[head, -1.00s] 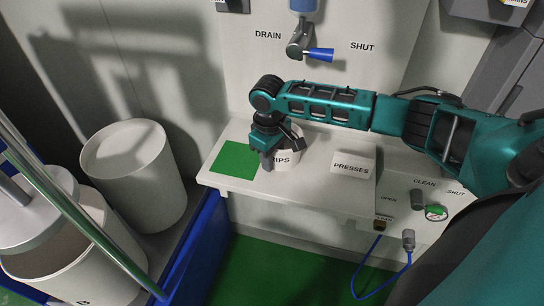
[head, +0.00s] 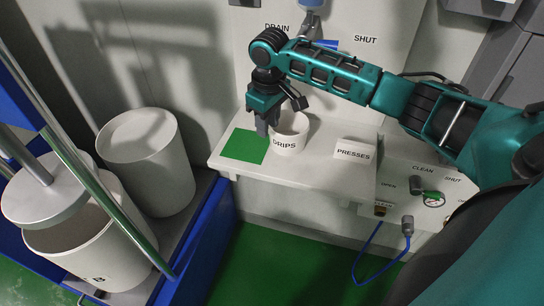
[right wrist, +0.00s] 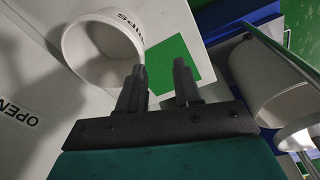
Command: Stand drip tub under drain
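The drip tub (head: 290,136), a white open cup labelled DRIPS, stands upright on the white shelf, just right of the green square (head: 244,146). It also shows in the right wrist view (right wrist: 88,62), where it looks empty. My right gripper (head: 265,130) is at the tub's left side; in the right wrist view its fingers (right wrist: 160,80) are apart with nothing seen held between them. One finger overlaps the tub's rim there; I cannot tell if it touches. The drain's blue handle (head: 326,44) points right, towards SHUT; my right arm hides much of the valve. My left gripper is out of view.
A PRESSES block (head: 353,151) sits right of the tub on the shelf (head: 310,172). White drums (head: 150,165) stand in a blue-edged bay at the left. The green floor in front is clear.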

